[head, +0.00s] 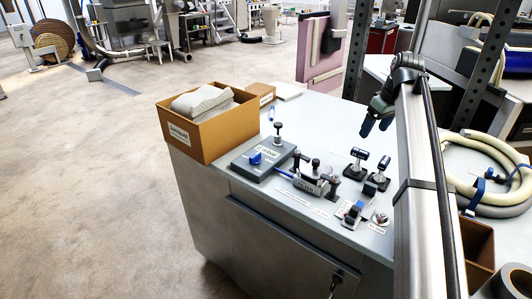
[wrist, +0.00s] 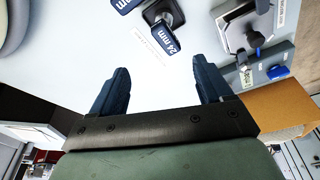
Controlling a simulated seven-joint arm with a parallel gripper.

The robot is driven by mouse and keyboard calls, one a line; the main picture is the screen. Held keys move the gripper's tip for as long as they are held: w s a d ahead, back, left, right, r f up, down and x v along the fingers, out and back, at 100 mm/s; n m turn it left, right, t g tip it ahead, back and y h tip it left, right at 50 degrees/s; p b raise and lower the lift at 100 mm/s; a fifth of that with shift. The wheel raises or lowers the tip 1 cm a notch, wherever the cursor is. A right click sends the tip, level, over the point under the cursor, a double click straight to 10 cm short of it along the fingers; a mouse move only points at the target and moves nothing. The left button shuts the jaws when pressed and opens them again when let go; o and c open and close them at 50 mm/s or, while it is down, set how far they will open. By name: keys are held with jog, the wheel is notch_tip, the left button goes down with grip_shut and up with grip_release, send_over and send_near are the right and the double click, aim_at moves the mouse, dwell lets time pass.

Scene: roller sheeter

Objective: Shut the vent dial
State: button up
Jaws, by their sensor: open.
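A grey box (head: 263,160) with a blue pointer dial (head: 256,158) on its face sits toward the left of the bench; the dial may be the vent dial, but its label is too small to read. In the wrist view the blue dial (wrist: 277,72) shows at the right edge. My gripper (head: 374,122) is in the air above the right part of the bench, well apart from the dial. In the wrist view my gripper (wrist: 162,88) is open, with nothing between its dark blue fingers.
A clamp device (head: 316,178) and black posts with blue labels (head: 358,158) stand between my gripper and the grey box. A cardboard box (head: 222,135) stands at the bench's left, coiled hose (head: 490,200) at right. The bench's back middle (head: 325,115) is clear.

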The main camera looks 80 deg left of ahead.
jog(key=s+a+n+h, duration=0.1)
jog(key=s+a+n, duration=0.35)
jog(key=s, duration=1.35)
jog(key=t+h, duration=0.1)
jog(key=h, duration=0.1)
send_near(255, 155)
notch_tip(255, 155, down, 9)
jog(key=shift+d+f, duration=0.1)
jog(key=shift+c, duration=0.3)
jog(key=c, duration=1)
jog(key=shift+n, duration=0.25)
